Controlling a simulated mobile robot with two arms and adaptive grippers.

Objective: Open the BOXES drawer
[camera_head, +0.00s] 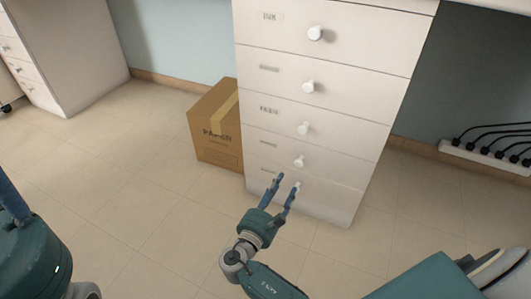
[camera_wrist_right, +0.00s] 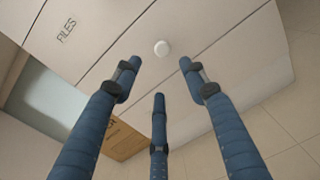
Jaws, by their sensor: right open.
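A white drawer cabinet (camera_head: 318,90) has a column of drawers with round white knobs, and all the drawers look closed. The third label reads FILES in the right wrist view (camera_wrist_right: 66,31); I cannot read BOXES on any label. The fourth drawer's knob (camera_head: 299,161) also shows in the right wrist view (camera_wrist_right: 162,47), ahead of the fingers and apart from them. My right gripper (camera_head: 286,180) is open and empty in front of the lowest drawers, partly covering the bottom one.
A cardboard box (camera_head: 216,130) stands on the floor against the cabinet's left side. A power strip (camera_head: 485,158) with several black cables lies along the wall at right. Another drawer unit (camera_head: 62,60) stands at far left. The tiled floor between is clear.

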